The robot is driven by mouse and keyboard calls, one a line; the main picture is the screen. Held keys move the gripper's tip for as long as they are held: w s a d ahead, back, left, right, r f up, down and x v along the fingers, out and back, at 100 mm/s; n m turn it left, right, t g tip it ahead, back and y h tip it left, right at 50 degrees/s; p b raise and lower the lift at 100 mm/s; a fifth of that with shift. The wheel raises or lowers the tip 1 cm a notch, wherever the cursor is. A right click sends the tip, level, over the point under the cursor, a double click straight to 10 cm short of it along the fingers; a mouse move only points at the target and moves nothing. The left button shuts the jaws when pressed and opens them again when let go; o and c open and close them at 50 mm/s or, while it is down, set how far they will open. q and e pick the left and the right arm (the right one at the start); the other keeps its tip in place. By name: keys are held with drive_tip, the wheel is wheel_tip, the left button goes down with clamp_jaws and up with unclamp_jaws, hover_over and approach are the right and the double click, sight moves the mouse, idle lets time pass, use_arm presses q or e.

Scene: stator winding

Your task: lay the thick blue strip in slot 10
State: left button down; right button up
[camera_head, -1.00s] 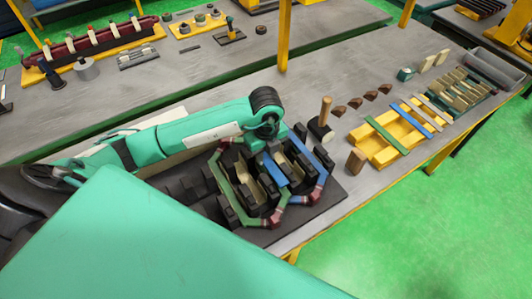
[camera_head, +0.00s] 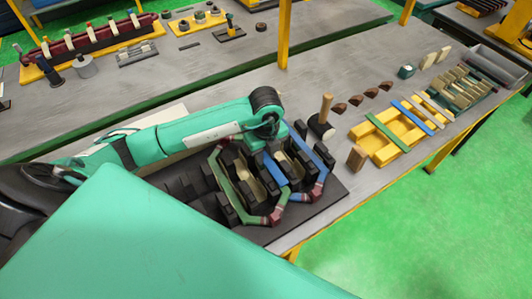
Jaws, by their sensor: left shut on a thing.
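The stator block (camera_head: 330,192) is a dark base with rows of black teeth. A blue strip (camera_head: 275,171), likely the thick one, lies lengthwise between two rows of teeth near the middle. Its far end is under my left gripper (camera_head: 270,143), which points down there and is shut on it; the fingertips are mostly hidden by the wrist. I cannot tell how deep the strip sits, nor read slot numbers. A green coil (camera_head: 228,181) lies to its left and a blue coil (camera_head: 318,150) to its right. My right gripper is not in view.
A yellow tray (camera_head: 381,153) to the right carries a green strip (camera_head: 387,133), another blue strip (camera_head: 412,114) and pale strips. A wood-handled mallet (camera_head: 322,128) and a wooden block (camera_head: 356,158) stand between stator and tray. Several brown wedges (camera_head: 355,100) lie behind.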

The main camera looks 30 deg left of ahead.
use_arm(q)
drive_tip(key=shift+f+b, duration=0.35)
drive_tip(key=shift+f, duration=0.1)
idle(0.3)
drive_tip(key=c, duration=1.3)
unclamp_jaws()
drive_tip(key=shift+o, duration=1.2)
drive_tip(key=shift+r, duration=0.2)
drive_tip(key=shift+r+p, duration=0.5)
drive_tip(key=shift+r, duration=0.15)
